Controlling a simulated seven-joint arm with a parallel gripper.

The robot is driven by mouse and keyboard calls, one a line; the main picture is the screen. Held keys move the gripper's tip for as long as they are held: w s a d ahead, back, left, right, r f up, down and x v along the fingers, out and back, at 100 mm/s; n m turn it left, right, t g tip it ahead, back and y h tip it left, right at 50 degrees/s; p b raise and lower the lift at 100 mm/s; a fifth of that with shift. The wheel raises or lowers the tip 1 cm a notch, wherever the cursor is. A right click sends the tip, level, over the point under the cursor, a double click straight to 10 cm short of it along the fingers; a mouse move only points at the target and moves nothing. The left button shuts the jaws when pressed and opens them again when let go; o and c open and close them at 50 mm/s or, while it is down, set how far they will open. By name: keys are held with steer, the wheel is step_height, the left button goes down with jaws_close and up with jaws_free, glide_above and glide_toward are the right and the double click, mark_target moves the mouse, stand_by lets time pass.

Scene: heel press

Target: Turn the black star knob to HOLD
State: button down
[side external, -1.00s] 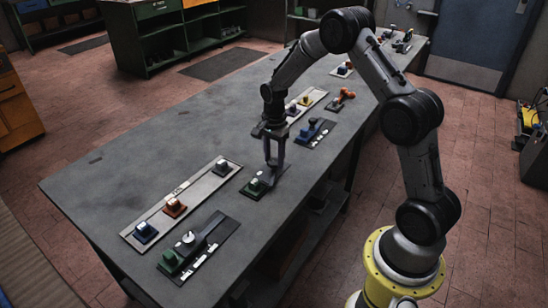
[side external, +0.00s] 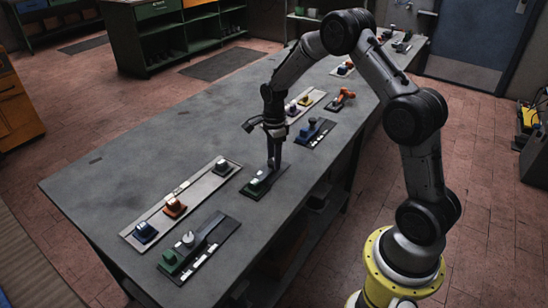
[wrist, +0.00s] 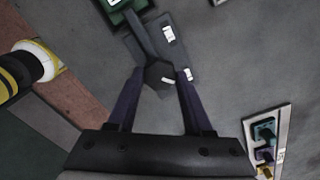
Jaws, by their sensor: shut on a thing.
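The black star knob (wrist: 160,75) sits between my fingertips in the wrist view, on a dark plate with small white labels (wrist: 168,34) too small to read. A dark arm runs from it toward a green block (wrist: 122,6) at the plate's far end. My gripper (wrist: 160,77) is shut on the knob, one finger on each side. In the side view my gripper (side external: 274,163) points straight down at the plate with the green block (side external: 257,183). The knob is mostly hidden there behind the fingers.
A similar dark plate with a green block (side external: 170,258) and a pale knob lies at the near end of the table. A light strip (side external: 190,198) carries blue, orange and dark blocks. Beyond my gripper are a blue unit (side external: 308,130) and an orange handle (side external: 343,98).

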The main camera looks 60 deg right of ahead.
steer(key=shift+d+r, duration=0.1)
steer(key=shift+c, duration=1.5)
jaws_free()
step_height(320, 180, up, 14)
